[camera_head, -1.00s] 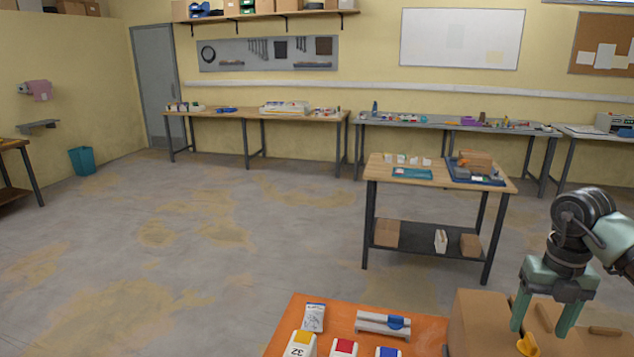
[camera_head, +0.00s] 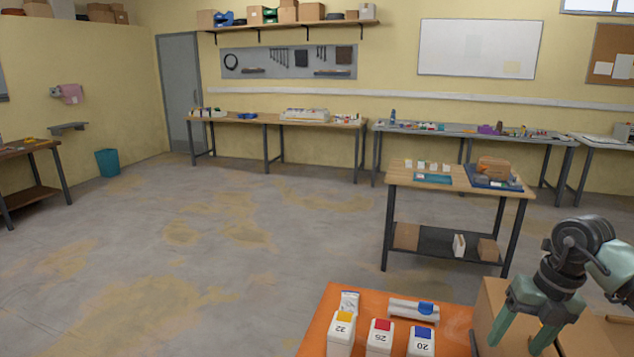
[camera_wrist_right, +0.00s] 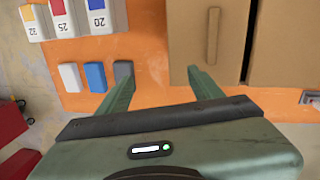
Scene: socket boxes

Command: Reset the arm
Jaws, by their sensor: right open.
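My right gripper (camera_head: 517,335) is at the lower right of the head view, pointing down in front of a cardboard box. Its two green fingers are apart with nothing between them. The right wrist view shows the same gripper (camera_wrist_right: 160,85) over the orange table (camera_wrist_right: 150,50), with its fingers spread and empty. My left gripper is not in view.
White boxes with a yellow (camera_head: 341,332), a red (camera_head: 380,337) and a blue top (camera_head: 421,342) stand on the orange table. White, blue and grey blocks (camera_wrist_right: 95,77) lie near the fingers. Cardboard boxes (camera_wrist_right: 212,35) stand close by. Open floor (camera_head: 200,270) lies left.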

